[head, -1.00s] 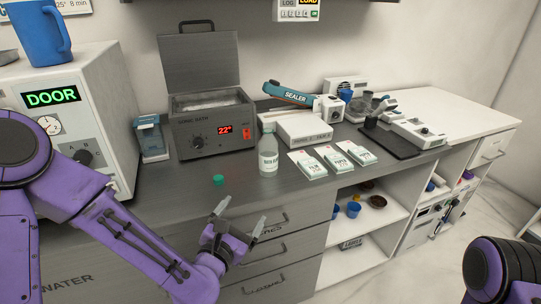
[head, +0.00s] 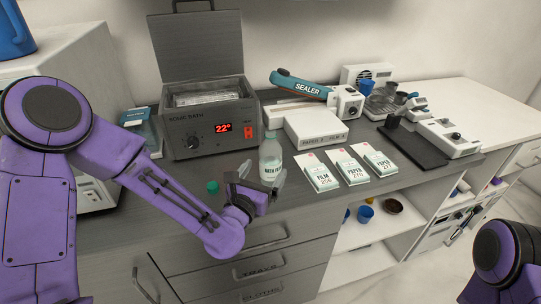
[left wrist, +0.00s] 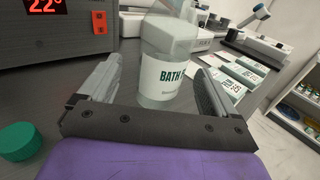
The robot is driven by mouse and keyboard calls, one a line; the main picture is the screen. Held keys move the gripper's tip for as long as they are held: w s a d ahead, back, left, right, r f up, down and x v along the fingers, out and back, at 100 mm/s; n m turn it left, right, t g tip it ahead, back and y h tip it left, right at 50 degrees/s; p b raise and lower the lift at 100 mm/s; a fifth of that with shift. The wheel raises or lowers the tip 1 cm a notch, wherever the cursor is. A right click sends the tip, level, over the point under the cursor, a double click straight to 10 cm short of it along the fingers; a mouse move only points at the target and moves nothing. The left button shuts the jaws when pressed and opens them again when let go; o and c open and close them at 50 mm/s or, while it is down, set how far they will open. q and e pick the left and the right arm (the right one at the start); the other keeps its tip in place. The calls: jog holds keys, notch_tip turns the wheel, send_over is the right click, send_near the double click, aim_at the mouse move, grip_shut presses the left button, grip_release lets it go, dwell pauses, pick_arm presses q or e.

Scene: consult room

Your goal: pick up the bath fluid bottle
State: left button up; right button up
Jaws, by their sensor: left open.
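The bath fluid bottle (head: 270,157) stands upright on the grey counter in front of the sonic bath. It is clear with a white label and no cap on it. My left gripper (head: 261,177) is open, with its fingers pointing at the bottle. In the left wrist view the bottle (left wrist: 166,62) stands between and just beyond the two open fingers (left wrist: 155,88); I cannot tell if either touches it. A green cap (head: 213,187) lies on the counter left of my gripper and also shows in the left wrist view (left wrist: 18,141). My right gripper is out of view.
The sonic bath (head: 212,128) with raised lid stands behind the bottle. Film and paper packets (head: 317,172) lie close to its right, with a white box (head: 315,128) and the sealer (head: 300,85) behind. Drawers (head: 262,267) are below the counter edge.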

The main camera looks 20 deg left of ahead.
aim_at(273, 157)
pick_arm(q)
jog(key=w, duration=0.1)
jog(key=w+p, duration=0.1)
jog(key=w, duration=0.1)
jog(key=w+d+p, duration=0.1)
jog(key=w, duration=0.1)
jog(key=shift+w+r, duration=0.25)
jog(key=shift+r, duration=0.1)
jog(key=shift+w+f, duration=0.1)
jog(key=shift+w, duration=0.2)
jog(key=shift+a, duration=0.1)
jog(key=c, duration=1.2)
